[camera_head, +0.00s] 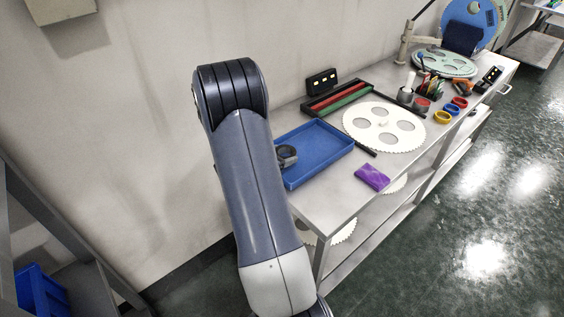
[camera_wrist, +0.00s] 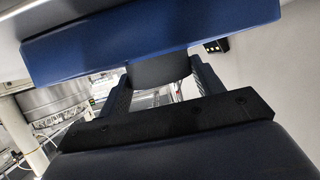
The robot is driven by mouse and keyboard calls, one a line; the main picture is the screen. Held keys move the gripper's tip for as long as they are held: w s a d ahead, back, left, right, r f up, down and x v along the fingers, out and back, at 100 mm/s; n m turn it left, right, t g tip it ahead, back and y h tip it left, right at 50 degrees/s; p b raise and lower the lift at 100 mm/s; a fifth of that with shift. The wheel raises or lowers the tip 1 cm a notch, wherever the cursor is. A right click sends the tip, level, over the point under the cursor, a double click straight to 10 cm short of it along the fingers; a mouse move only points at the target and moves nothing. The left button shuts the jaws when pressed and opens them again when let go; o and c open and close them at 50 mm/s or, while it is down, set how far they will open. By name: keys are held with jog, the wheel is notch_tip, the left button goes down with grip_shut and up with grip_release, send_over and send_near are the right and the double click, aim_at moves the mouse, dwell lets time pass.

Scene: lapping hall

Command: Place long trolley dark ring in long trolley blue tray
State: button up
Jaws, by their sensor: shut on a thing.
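The blue tray (camera_head: 322,138) lies on the trolley's near end, its left part hidden behind my arm. The dark ring (camera_head: 288,155) shows just right of my arm, at the tray's left side. I cannot tell from this view whether it touches the tray floor. In the wrist view, my gripper (camera_wrist: 160,74) is shut on the dark ring (camera_wrist: 158,70), held between its two fingers. The tray's blue wall (camera_wrist: 150,40) crosses the picture close by and hides part of the ring and fingertips. My gripper is hidden behind the arm in the head view.
The trolley top (camera_head: 325,203) also carries a purple block (camera_head: 372,177), a white disc (camera_head: 384,127), a dark tray with red and green bars (camera_head: 342,98) and several small items farther back. A wall stands behind. The tray's middle and right are clear.

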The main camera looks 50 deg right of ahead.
notch_tip(320, 180, down, 3)
dwell(0.3)
jog(key=shift+s+a+f+b, duration=0.15)
jog(key=shift+f+b, duration=0.35)
jog(key=shift+f, duration=0.2)
jog(key=o, duration=1.1)
jog(key=shift+s+f, duration=0.1)
jog(key=shift+s, duration=0.05)
jog(key=shift+r, duration=0.25)
jog(key=v, duration=0.8)
jog(key=r+p+v, duration=0.1)
jog(key=v, duration=0.3)
jog(key=shift+w, duration=0.3)
